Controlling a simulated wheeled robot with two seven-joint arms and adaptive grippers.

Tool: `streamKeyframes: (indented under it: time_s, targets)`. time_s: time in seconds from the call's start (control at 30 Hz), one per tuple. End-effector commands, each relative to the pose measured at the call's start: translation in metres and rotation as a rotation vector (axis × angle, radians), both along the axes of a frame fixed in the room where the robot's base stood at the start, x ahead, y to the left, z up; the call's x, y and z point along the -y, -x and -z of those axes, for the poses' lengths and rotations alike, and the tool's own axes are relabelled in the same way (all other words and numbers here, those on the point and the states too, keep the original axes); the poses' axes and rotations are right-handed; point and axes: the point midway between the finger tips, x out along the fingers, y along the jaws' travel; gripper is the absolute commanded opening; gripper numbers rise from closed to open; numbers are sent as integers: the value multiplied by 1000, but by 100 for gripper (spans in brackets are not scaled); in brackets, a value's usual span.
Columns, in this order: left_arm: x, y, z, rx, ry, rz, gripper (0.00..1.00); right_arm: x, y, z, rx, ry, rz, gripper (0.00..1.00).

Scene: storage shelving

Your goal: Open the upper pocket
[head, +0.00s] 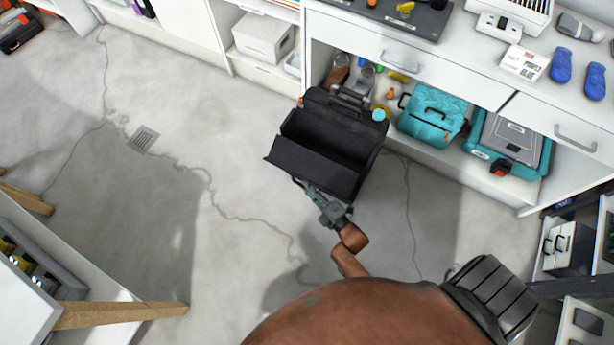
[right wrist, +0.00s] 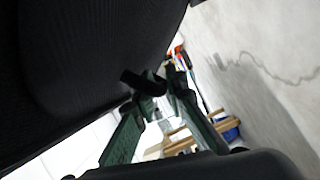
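A black tool bag (head: 350,120) stands on the floor in front of the white cabinet in the head view. Its front pocket panel (head: 306,163) tilts outward, with a dark cavity behind it. My right gripper (head: 318,198) is at the lower front edge of this panel. In the right wrist view the black fabric fills the upper left (right wrist: 80,60), and a short black tab (right wrist: 143,83) sticks out by the fingertips. The green fingers of my right gripper (right wrist: 160,95) stand apart, with the tab at the gap; firm contact cannot be made out. My left gripper is not seen.
The white cabinet shelf behind the bag holds a teal bag (head: 432,115) and a teal case (head: 508,140). Blue shoe-like items (head: 578,75) lie on its top. A wooden-legged table (head: 110,315) stands at lower left. The floor left of the bag is clear.

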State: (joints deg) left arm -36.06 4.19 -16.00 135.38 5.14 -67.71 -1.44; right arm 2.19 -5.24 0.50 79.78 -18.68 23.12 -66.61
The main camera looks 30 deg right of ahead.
Motion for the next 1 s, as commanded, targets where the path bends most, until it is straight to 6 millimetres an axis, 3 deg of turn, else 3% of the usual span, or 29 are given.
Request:
streamKeyframes:
  time_s: [0.37,0.8,1.0]
  targets:
    - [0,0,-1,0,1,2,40,-1,-1,-7,6,0,-2,16]
    - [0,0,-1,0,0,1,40,0,0,-80,6,1,-2,16]
    - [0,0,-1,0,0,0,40,0,0,-98,2,0,-2,16]
